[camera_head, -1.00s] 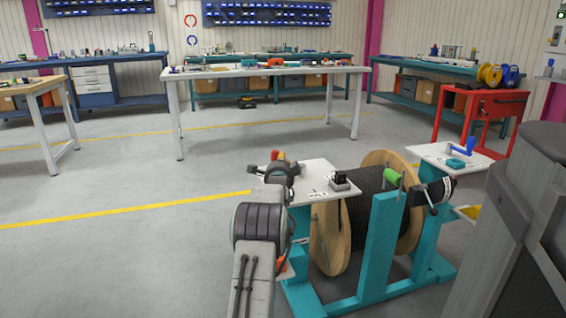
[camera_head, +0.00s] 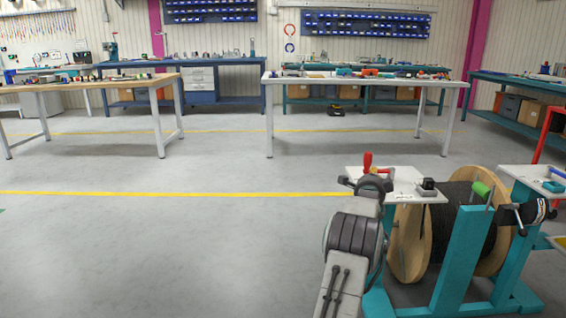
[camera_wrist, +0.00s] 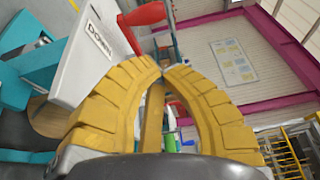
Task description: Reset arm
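My arm (camera_head: 352,240) reaches up from the bottom in the head view, beside the left of a teal reel stand (camera_head: 455,262). My gripper (camera_wrist: 161,69) shows in the wrist view with its two yellow fingers meeting at the tips. Nothing is visible gripped between the tips. In the head view the arm hides the fingers. A white panel (camera_wrist: 88,55) marked "DOWN" is close by at left in the wrist view, with a red handle (camera_wrist: 142,14) above it. The red handle also shows in the head view (camera_head: 367,162), just above my arm's end.
The stand holds a wooden reel (camera_head: 408,240) of black cable, with a green grip (camera_head: 481,190) on top. A white-topped table (camera_head: 350,80) and a wooden-topped table (camera_head: 90,83) stand farther back. The floor (camera_head: 160,245) to the left is clear.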

